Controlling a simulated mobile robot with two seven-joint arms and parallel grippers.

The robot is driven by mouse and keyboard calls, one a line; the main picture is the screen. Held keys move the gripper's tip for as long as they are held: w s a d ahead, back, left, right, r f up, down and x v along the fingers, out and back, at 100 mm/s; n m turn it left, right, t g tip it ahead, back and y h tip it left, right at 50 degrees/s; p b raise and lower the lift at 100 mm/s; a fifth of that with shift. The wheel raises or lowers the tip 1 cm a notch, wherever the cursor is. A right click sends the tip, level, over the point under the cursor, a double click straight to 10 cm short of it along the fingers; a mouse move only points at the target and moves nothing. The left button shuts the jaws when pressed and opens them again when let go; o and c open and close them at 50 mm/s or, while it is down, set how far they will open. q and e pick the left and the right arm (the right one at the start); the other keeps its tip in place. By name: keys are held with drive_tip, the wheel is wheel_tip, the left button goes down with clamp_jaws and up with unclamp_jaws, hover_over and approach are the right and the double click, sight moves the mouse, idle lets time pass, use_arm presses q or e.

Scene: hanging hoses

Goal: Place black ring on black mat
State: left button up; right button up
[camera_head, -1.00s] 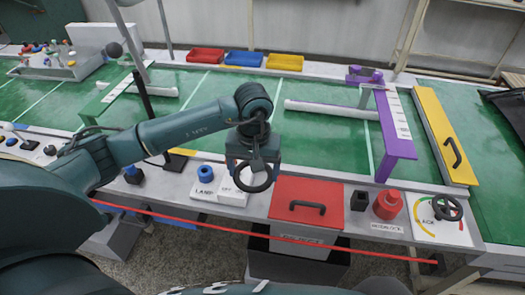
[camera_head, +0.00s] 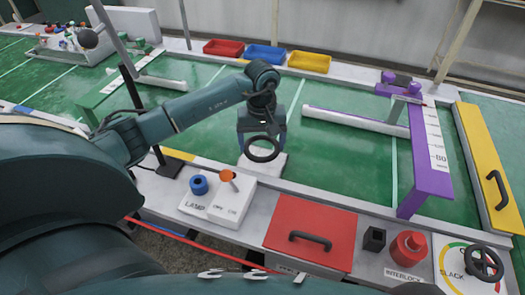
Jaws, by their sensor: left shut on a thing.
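My left gripper (camera_head: 262,136) points down over the green work surface, near its front edge. It is shut on the black ring (camera_head: 263,160), which hangs at the fingertips and faces the camera with its hole open to view. A white flat piece (camera_head: 276,168) shows behind and below the ring; I cannot tell how far below. I cannot make out a black mat in this view. My right gripper is not in view.
A white lamp box (camera_head: 225,212) with a blue ring and orange knob stands in front. Right of it are a red lid (camera_head: 309,231), a red cylinder (camera_head: 407,249) and a black wheel (camera_head: 484,263). A purple panel (camera_head: 428,150) stands at right.

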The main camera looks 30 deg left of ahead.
use_arm(q)
drive_tip(key=shift+f, duration=1.95)
drive_tip(key=shift+f, duration=0.2)
drive_tip(key=o, duration=0.9)
drive_tip(key=shift+r, duration=0.1)
wheel_tip(320, 180, up, 12)
drive_tip(key=shift+r+b, duration=0.15)
drive_tip(key=shift+b, duration=0.15)
